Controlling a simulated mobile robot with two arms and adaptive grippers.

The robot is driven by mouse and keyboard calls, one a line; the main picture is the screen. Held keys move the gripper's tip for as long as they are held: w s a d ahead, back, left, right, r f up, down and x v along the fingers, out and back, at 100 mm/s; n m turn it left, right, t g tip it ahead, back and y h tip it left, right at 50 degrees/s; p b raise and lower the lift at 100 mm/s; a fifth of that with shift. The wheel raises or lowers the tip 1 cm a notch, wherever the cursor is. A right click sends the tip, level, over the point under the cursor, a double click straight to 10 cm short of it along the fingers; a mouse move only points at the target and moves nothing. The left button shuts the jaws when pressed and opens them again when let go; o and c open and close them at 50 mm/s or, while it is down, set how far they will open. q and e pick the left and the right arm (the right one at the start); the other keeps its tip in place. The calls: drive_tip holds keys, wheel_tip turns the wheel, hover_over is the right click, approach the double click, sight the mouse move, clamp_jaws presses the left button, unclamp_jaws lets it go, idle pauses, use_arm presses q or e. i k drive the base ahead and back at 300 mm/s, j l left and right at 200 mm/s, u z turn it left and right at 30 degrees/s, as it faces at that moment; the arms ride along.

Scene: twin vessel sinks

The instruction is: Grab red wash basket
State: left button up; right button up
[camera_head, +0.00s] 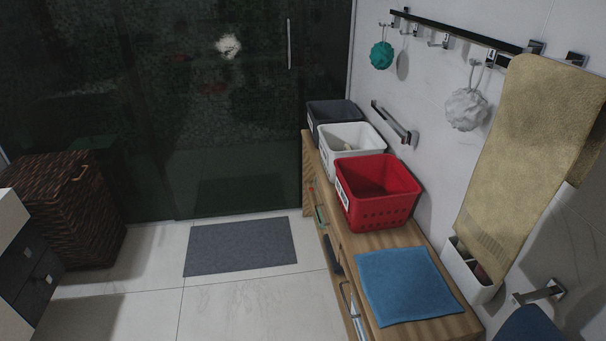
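The red wash basket (378,213) stands upright on a wooden cabinet (441,240) along the right wall. It is a square plastic basket with small holes low in its side and a white label on its left face. Its top is open and it looks empty inside. A white basket (351,140) stands right behind it. Neither of my grippers is in the camera view, so nothing of them shows near the basket.
A dark grey basket (332,112) stands behind the white one. A folded blue towel (406,285) lies on the cabinet in front. A beige towel (531,150) hangs from the wall rail. A wicker hamper (66,210) stands left. The tiled floor around the grey mat (240,247) is clear.

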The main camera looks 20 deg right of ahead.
sight(375, 192)
drive_tip(key=i+j+z, duration=0.1)
drive_tip(key=i, duration=0.5)
drive_tip(key=i+j, duration=0.1)
drive_tip(key=i, duration=0.5)
drive_tip(key=i+j+z, duration=0.15)
drive_tip(key=i, duration=0.45)
drive_tip(key=i+j+z, duration=0.1)
drive_tip(key=i+z, duration=0.15)
drive_tip(key=z, duration=0.15)
drive_tip(key=i+j+z, duration=0.2)
drive_tip(key=z, duration=0.25)
drive_tip(key=i+j+z, duration=0.4)
drive_tip(key=j+z, duration=0.2)
drive_tip(key=z, duration=0.2)
drive_tip(key=i+j+z, duration=0.15)
drive_tip(key=j+z, duration=0.25)
